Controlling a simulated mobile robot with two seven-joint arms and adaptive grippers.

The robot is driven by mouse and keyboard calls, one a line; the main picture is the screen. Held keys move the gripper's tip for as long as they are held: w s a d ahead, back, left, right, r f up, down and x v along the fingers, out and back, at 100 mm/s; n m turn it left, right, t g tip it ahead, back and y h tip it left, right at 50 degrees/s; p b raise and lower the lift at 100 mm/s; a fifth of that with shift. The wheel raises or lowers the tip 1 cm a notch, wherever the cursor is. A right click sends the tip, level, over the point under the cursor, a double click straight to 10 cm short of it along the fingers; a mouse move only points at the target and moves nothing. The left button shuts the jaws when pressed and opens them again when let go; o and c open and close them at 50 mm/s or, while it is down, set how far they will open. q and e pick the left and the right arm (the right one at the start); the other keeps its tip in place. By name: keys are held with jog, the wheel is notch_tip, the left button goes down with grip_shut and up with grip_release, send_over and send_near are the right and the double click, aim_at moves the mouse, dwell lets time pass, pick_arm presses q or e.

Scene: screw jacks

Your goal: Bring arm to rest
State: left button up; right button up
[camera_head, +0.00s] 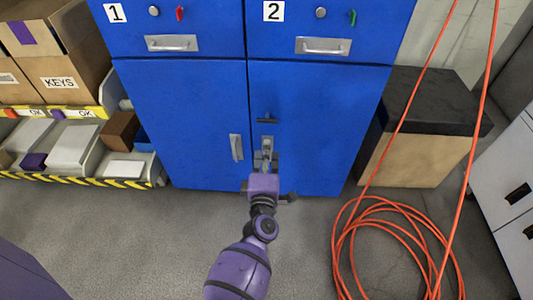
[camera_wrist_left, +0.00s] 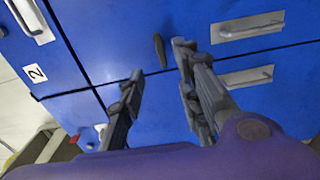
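My left arm (camera_head: 240,268) is purple and reaches up from the bottom middle of the head view toward the blue cabinet (camera_head: 185,115). My left gripper (camera_head: 266,154) is in front of the cabinet's lower doors, by the seam between them. In the left wrist view the two dark fingers of the gripper (camera_wrist_left: 157,64) are spread apart with nothing between them. A dark latch handle (camera_wrist_left: 160,49) on the cabinet shows beyond the fingertips; I cannot tell whether they touch the door. My right gripper is not in view.
The lower doors have metal handles (camera_head: 236,147); the upper drawers (camera_head: 172,43) are shut. Shelf bins with boxes (camera_head: 70,150) stand left. A black-topped crate (camera_head: 425,130) and a coiled orange cable (camera_head: 395,235) are right.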

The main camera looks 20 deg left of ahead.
pick_arm(q)
jog(key=shift+d, duration=0.1)
dwell(0.5)
